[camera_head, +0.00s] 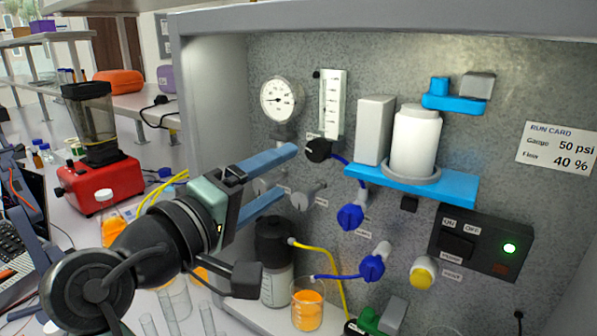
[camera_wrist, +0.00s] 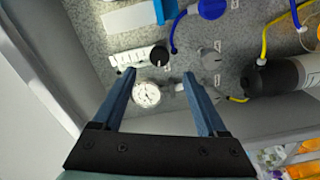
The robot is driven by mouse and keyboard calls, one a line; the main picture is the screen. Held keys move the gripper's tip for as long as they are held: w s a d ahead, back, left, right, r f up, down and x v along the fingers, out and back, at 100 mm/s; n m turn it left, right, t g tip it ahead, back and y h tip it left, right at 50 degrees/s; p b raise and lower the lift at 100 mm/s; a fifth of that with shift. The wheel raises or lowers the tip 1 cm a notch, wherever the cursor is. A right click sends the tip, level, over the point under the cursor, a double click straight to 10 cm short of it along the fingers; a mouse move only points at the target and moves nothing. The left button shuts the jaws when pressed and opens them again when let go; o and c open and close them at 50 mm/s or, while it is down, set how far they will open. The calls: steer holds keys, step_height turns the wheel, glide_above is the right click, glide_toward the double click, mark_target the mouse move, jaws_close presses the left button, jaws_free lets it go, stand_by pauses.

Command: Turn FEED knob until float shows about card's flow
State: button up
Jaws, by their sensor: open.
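The run card (camera_head: 556,149) on the right of the back panel reads Gauge 50 psi and Flow 40 %. The white flow tube (camera_head: 333,104) stands upright on the panel; its float is too small to read. A black knob (camera_head: 317,149) sits at its foot; its small label is not legible, so I cannot confirm it is FEED. My gripper (camera_head: 289,172) is open and empty, its blue fingers pointing at the panel. In the wrist view, the black knob (camera_wrist: 159,56) shows just beyond and between the fingertips (camera_wrist: 159,74), seemingly apart from them.
The round gauge (camera_head: 280,98) is above the fingers. A grey knob (camera_head: 307,197) sits just below the black one. A blue shelf (camera_head: 440,188) with white housings, blue knobs (camera_head: 351,215), and a lit switch box (camera_head: 480,243) lie to the right. A dark-capped bottle (camera_head: 275,260) stands below.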

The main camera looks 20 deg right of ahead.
steer(key=v, duration=0.3)
steer(key=shift+s+a, duration=0.3)
stand_by(1.7)
step_height(320, 180, up, 8)
steer(key=a+m+t+y, duration=0.2)
steer(key=a+t+y, duration=0.1)
steer(key=t+y, duration=0.4)
steer(key=s+a+r+m+t+y, duration=0.2)
steer(key=s+a+r+t+y, duration=0.2)
steer(key=s+r+t+y, duration=0.3)
steer(key=s+r+t, duration=0.2)
steer(key=s+r, duration=0.2)
steer(key=s, duration=0.1)
